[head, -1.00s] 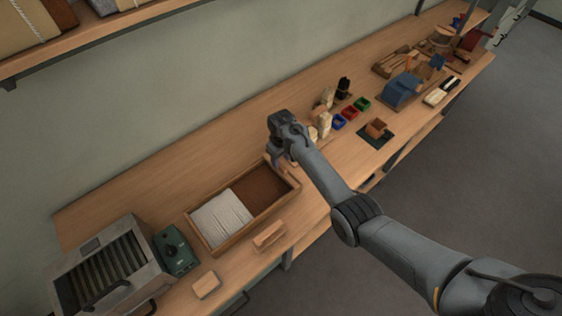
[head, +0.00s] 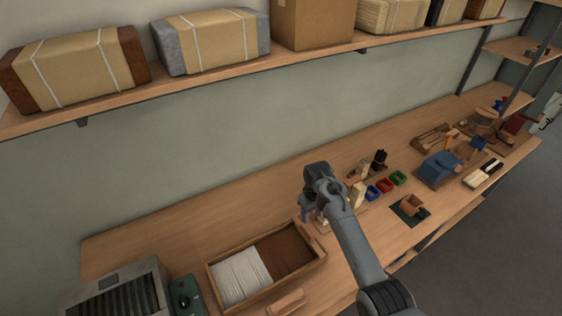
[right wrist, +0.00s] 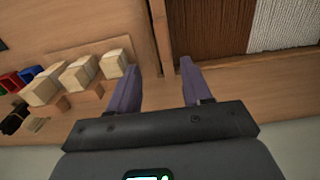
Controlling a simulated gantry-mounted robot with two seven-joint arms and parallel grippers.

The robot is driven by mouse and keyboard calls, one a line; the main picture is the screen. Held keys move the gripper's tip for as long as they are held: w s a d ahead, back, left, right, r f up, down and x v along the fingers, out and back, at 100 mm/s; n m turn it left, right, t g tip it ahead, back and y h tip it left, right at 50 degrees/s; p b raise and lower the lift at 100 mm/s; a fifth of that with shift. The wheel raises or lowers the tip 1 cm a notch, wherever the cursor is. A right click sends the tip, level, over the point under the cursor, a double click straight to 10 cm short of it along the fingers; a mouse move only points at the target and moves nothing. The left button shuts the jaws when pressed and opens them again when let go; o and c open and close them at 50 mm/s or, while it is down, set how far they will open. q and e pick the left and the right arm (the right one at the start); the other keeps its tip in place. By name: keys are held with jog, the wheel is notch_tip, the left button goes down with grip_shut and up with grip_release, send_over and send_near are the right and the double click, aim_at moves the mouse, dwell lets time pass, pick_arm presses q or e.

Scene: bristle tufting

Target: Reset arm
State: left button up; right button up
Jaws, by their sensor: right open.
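My right gripper (head: 308,214) is over the bench, just beyond the far right corner of a wooden tray (head: 318,262). In the right wrist view my right gripper (right wrist: 158,85) shows two purple fingers spread apart with nothing between them. The tray's corner (right wrist: 160,35) lies just past the fingertips. The tray holds white bristle material (head: 240,276) and brown bristle material (head: 290,250) side by side. My left gripper is in neither view.
Pale wooden blocks (right wrist: 78,74) stand beside the fingers, near blue, red and green bins (head: 385,185). A grey slatted machine (head: 120,295) and green box (head: 185,296) are at left. A shelf (head: 200,85) with wrapped bundles runs above. The bench behind the tray is clear.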

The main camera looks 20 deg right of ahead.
jog(key=shift+t+h, duration=0.4)
jog(key=shift+h, duration=0.1)
jog(key=s+f, duration=0.1)
jog(key=s, duration=0.1)
jog(key=s+f, duration=0.3)
jog(key=s, duration=0.2)
jog(key=shift+s+a+f, duration=0.1)
jog(key=shift+a+f, duration=0.1)
jog(key=shift+f, duration=0.15)
jog(key=s+a+r+t+y, duration=0.1)
jog(key=s+a+r, duration=0.3)
jog(key=s, duration=1)
jog(key=s+a+r+t, duration=0.2)
jog(key=s+a, duration=0.4)
jog(key=s, duration=0.9)
notch_tip(320, 180, up, 19)
jog(key=p, duration=1.8)
jog(key=shift+w+f+n+p, duration=0.2)
jog(key=shift+w+n+p, duration=0.1)
jog(key=shift+w+n, duration=0.15)
notch_tip(320, 180, down, 47)
jog(key=b, duration=4.6)
jog(key=shift+b, duration=0.4)
